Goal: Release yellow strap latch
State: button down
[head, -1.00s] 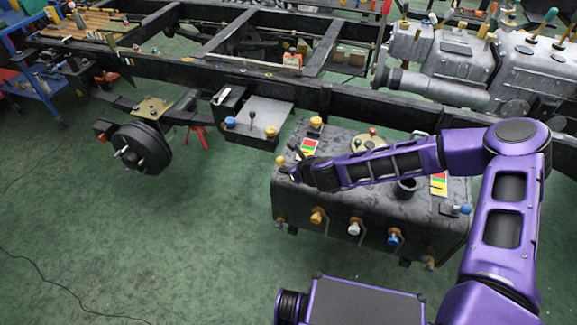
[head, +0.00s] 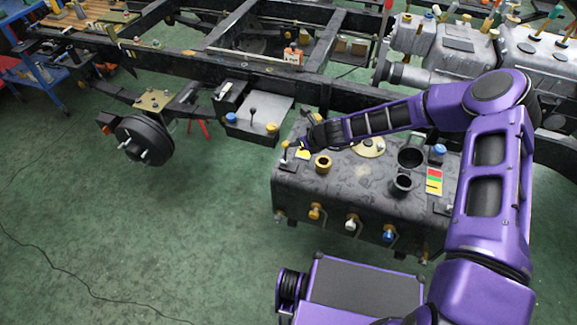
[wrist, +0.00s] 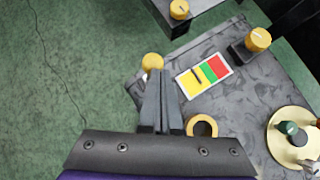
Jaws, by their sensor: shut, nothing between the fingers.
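A yellow-knobbed lever (head: 285,146) stands at the left end of the dark tank's top (head: 345,185). Its yellow knob also shows in the wrist view (wrist: 152,62). My gripper (head: 302,146) is shut and empty. In the wrist view its fingertips (wrist: 159,73) point at this knob and overlap its lower edge; I cannot tell whether they touch it. A second yellow knob (wrist: 258,40) sits on a black block at the tank's far edge. It is hidden behind my arm in the head view. I cannot tell for sure which knob is the strap latch.
A yellow-red-green card (wrist: 203,73) and a yellow-rimmed filler neck (wrist: 202,127) lie right of my fingers. A black filler neck (head: 401,184) and a blue knob (head: 439,149) are farther right. A black box (head: 258,115) stands behind.

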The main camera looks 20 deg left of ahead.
jog(key=shift+w+r+p, duration=0.25)
jog(key=shift+r+p, duration=0.3)
jog(key=shift+r, duration=0.25)
